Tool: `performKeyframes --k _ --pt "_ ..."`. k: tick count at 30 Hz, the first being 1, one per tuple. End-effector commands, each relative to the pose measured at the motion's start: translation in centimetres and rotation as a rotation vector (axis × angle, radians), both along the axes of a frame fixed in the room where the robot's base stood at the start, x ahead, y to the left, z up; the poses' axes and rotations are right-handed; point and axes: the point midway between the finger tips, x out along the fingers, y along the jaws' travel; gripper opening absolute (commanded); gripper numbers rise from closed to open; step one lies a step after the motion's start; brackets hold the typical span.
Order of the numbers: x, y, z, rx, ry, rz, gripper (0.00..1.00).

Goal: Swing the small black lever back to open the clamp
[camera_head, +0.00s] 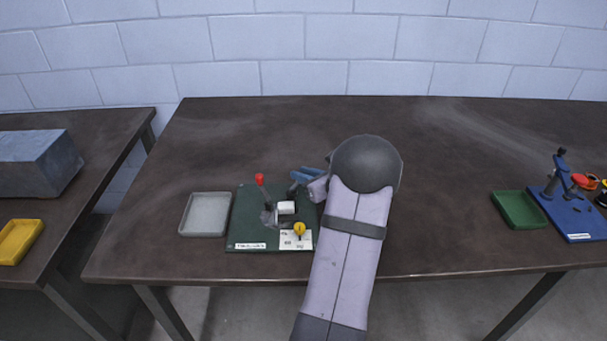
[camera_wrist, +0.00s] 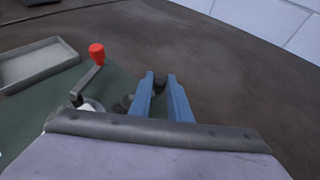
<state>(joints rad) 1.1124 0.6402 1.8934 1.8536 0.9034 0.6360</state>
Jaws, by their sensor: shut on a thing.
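The green fixture plate (camera_head: 243,228) sits near the table's front edge and bears a grey lever with a red knob (camera_head: 260,180), which also stands in the wrist view (camera_wrist: 97,53). My gripper (camera_head: 298,181) reaches over the plate's back right corner. In the wrist view, its blue fingers (camera_wrist: 160,84) are shut on the dark end of the small black lever (camera_wrist: 159,82). The fingers hide part of this lever, and its tilt is hard to tell. The clamp itself is mostly hidden by my wrist in the wrist view.
A green tray (camera_head: 519,210) and a blue fixture (camera_head: 572,220) stand far right. The table behind the plate is clear.

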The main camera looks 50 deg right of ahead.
Motion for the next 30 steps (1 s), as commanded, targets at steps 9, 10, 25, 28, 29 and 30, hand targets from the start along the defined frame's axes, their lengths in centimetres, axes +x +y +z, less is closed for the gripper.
performKeyframes --k 9,10,25,28,29,30 --pt "1.0 -0.2 0.1 -0.001 0.001 0.215 0.0" --pt "1.1 -0.1 0.0 -0.001 0.001 0.239 0.0" --pt "2.3 0.3 -0.1 0.0 0.0 0.512 0.0" --pt "2.4 0.3 -0.1 -0.001 0.0 0.539 0.0" --pt "2.5 0.3 -0.1 0.0 0.0 0.545 0.0" --pt "2.5 0.3 0.0 0.0 0.0 0.551 0.0"
